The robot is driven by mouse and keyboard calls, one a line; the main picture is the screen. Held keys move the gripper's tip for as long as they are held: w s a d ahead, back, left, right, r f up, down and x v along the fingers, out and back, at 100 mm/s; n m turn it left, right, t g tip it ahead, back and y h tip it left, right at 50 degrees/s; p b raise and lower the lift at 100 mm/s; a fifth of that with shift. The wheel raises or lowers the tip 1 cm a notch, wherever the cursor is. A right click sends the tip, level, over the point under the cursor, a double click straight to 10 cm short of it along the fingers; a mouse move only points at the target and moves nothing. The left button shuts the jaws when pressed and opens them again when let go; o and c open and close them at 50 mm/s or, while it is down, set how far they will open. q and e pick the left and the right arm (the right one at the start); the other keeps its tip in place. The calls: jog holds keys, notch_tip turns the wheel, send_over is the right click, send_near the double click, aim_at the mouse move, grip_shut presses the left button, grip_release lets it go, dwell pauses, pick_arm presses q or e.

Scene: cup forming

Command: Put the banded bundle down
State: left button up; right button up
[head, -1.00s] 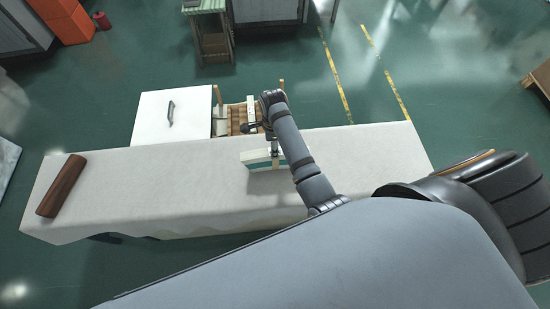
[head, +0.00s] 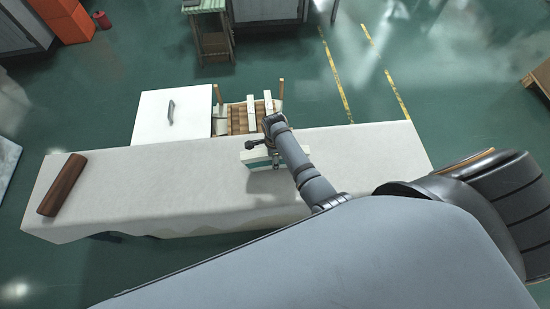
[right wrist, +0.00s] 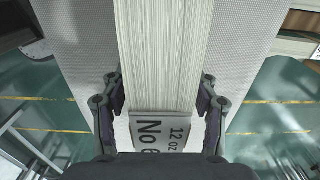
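The banded bundle is a white, fine-ribbed stack with a teal side. In the head view the bundle (head: 258,161) is over the white-covered table, near its back edge; whether it touches the cloth is hard to tell. In the right wrist view the bundle (right wrist: 163,55) runs between the fingers, above a label (right wrist: 163,132) reading "12 oz" and "No 6". My right gripper (right wrist: 161,100) has a finger pad close against each side of the bundle and looks shut on it. In the head view its arm hides part of the bundle. My left gripper is out of view.
The cloth-covered table (head: 180,190) has free room left and right of the bundle. A brown roll (head: 62,185) lies at its left end. Behind the table stand a white panel with a handle (head: 158,122) and an open crate (head: 235,120) holding white slabs (head: 250,110).

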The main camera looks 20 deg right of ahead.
grip_shut()
jog(key=shift+r, duration=0.15)
dwell(0.4)
